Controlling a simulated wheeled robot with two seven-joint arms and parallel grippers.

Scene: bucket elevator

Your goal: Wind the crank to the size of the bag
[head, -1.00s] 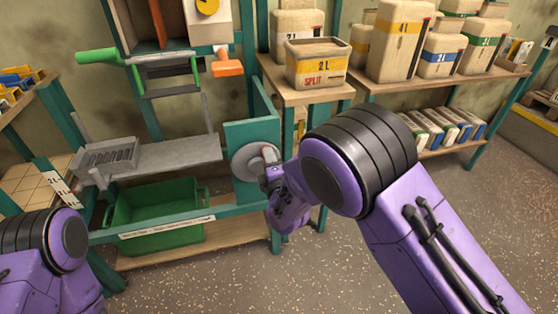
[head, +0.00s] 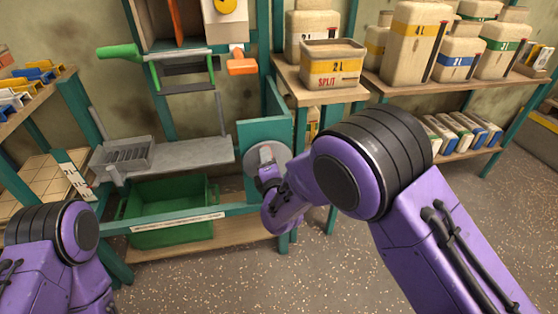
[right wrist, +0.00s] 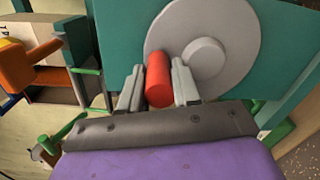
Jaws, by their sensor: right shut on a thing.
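The crank is a pale grey disc (head: 282,157) on the teal side panel of the machine, with a round hub. It shows large in the right wrist view (right wrist: 222,28). Its red handle (right wrist: 158,82) stands out near the rim. My right gripper (right wrist: 158,88) has its two grey fingers closed on either side of the red handle. In the head view the right gripper (head: 268,172) is at the disc's lower left, mostly hidden behind my own wrist. My left arm shows at the lower left, with its gripper out of frame.
A green bin (head: 170,238) sits under the grey metal chute (head: 190,152). A green lever (head: 118,51) and an orange handle (head: 242,66) are above. Labelled containers, such as a 4L one (head: 412,45), fill the right shelf. Speckled floor is clear in front.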

